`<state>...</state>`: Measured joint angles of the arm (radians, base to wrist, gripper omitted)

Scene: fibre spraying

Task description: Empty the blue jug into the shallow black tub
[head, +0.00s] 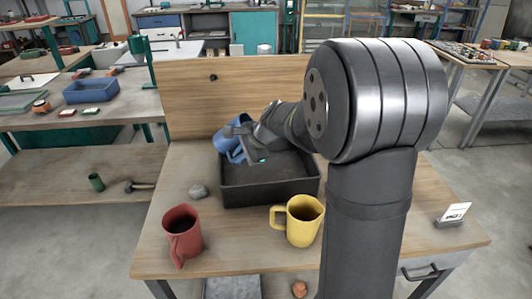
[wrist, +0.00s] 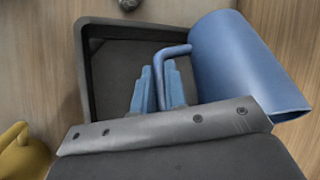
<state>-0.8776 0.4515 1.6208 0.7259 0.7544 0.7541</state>
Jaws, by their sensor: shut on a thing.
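The blue jug (head: 229,137) is tilted above the back left part of the shallow black tub (head: 270,192). In the wrist view the jug (wrist: 240,65) lies to the right, over the tub's edge, with its handle towards my fingers. My gripper (head: 246,150) is shut on the jug's handle; its blue fingers (wrist: 158,92) show on both sides of the handle in the wrist view. The tub (wrist: 88,75) stands on the table, and the floor that I can see looks dark and bare. I cannot see inside the jug or any flow from it.
A red mug (head: 182,236) and a yellow mug (head: 300,220) stand in front of the tub on the wooden table (head: 240,250). A wooden back board (head: 200,100) rises behind. A small card stand (head: 452,214) is at the right.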

